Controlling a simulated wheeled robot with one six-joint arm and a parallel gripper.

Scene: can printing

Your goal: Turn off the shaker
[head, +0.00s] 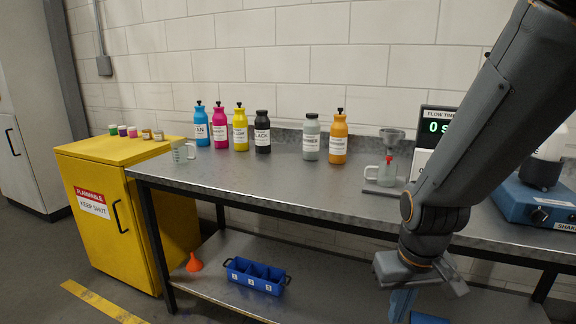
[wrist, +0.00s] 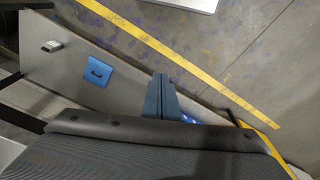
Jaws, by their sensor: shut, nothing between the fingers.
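The shaker (head: 528,203) is a blue box at the right end of the metal bench in the head view, partly cut off by the picture edge. The shaker is not clearly identifiable in the wrist view.
Several coloured bottles (head: 262,132) stand along the bench's back. A funnel stand (head: 388,165) and a flow timer display (head: 437,127) are left of the shaker, partly behind my arm. A blue crate (head: 256,275) sits on the lower shelf. A yellow cabinet (head: 140,225) is at left.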

